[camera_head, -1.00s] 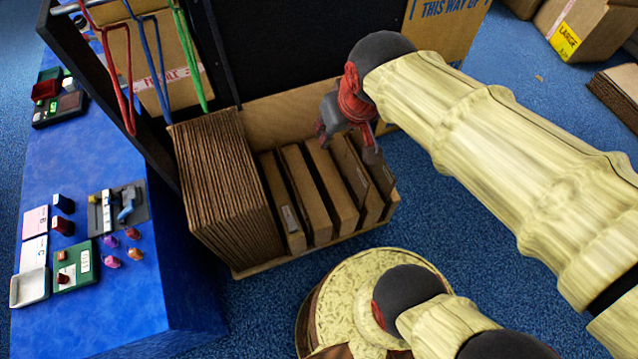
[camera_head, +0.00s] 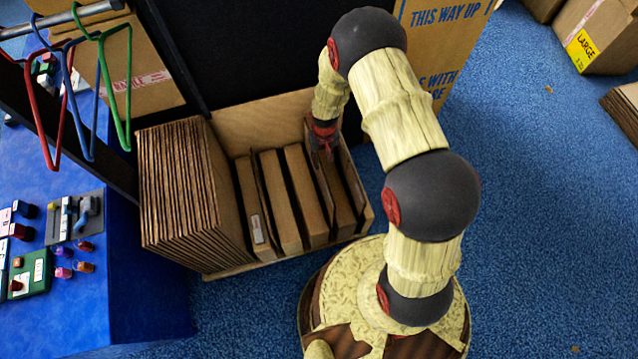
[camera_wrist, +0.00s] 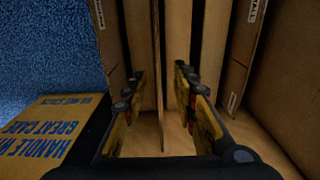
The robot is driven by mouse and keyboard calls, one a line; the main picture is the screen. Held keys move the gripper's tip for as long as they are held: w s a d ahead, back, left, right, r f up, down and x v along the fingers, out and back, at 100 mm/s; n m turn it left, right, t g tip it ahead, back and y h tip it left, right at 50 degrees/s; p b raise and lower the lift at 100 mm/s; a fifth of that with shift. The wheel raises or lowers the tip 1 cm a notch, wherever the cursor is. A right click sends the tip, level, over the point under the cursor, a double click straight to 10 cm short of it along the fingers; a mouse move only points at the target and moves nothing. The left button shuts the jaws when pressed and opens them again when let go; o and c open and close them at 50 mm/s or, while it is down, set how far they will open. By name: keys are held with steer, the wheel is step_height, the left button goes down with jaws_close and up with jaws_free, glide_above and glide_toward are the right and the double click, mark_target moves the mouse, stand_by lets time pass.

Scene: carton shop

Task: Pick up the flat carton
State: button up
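Flat cartons (camera_head: 283,205) stand on edge in a wooden bin (camera_head: 262,122), with thin upright panels among them. I cannot tell which one the task means. My gripper (camera_head: 322,150) points down into the back right part of the bin. In the wrist view, my gripper (camera_wrist: 158,92) is open, with one finger on each side of a thin upright brown sheet (camera_wrist: 159,75). Gaps show between the sheet and both fingers. I cannot tell whether this sheet is a carton or a divider. Its lower end is dim.
A thick stack of brown cardboard (camera_head: 178,190) fills the bin's left side. Red, blue and green hangers (camera_head: 117,85) hang at the left above a blue table (camera_head: 120,290). A large printed carton (camera_head: 440,45) stands behind my arm.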

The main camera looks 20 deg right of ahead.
mark_target(324, 177)
steer(key=f+b, duration=0.1)
steer(key=f, duration=0.3)
steer(key=s+f+b, duration=0.1)
steer(key=f, duration=0.3)
steer(key=f+b, duration=0.1)
steer(key=f, duration=0.3)
steer(key=shift+s+d+f, duration=0.2)
steer(key=shift+s+f, duration=0.05)
jaws_close()
steer(key=shift+r, duration=0.1)
stand_by(0.5)
